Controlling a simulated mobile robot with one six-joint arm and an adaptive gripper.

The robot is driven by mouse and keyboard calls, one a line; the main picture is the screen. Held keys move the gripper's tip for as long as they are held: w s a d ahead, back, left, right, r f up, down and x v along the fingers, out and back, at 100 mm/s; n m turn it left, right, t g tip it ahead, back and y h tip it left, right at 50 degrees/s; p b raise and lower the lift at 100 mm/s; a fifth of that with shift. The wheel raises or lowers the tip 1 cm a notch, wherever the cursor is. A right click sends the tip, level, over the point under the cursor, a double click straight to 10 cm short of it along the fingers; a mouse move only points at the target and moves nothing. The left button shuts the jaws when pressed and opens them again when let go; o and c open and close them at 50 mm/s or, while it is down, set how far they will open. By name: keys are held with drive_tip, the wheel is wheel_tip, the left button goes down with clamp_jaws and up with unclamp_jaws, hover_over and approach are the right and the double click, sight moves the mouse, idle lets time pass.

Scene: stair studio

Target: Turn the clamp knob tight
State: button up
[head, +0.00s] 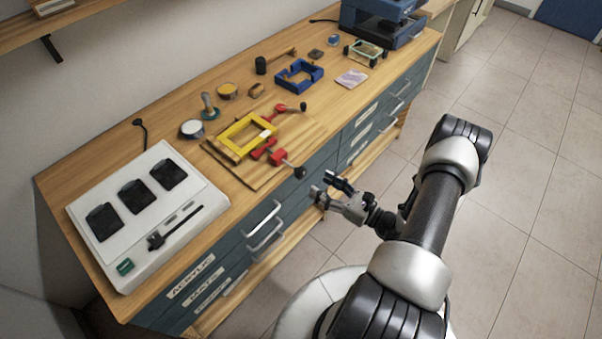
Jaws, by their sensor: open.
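Two red clamps sit at the right side of a wooden board (270,180) on the workbench, beside a yellow frame (236,140). The near red clamp (268,149) has a dark knob (300,172) that sticks out past the bench's front edge. The far red clamp (282,113) has a dark knob (303,106) at its right end. How tight either clamp is cannot be told. My gripper (325,189) is open and empty, out in front of the drawers, a little right of and below the near knob in the picture. It appears apart from the knob.
A white unit (205,208) with three dark pads fills the bench's left end. A blue frame (299,75), a mallet (262,66), round tins (192,129) and a blue machine (380,22) stand farther back. Drawer handles (264,222) protrude at the front. The floor at right is clear.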

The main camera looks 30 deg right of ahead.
sight(304, 175)
drive_tip(key=b+x, duration=0.1)
drive_tip(key=x, duration=0.8)
drive_tip(key=shift+c, duration=0.4)
drive_tip(key=c, duration=1)
drive_tip(key=shift+f+m, duration=0.1)
drive_tip(key=shift+m, duration=0.3)
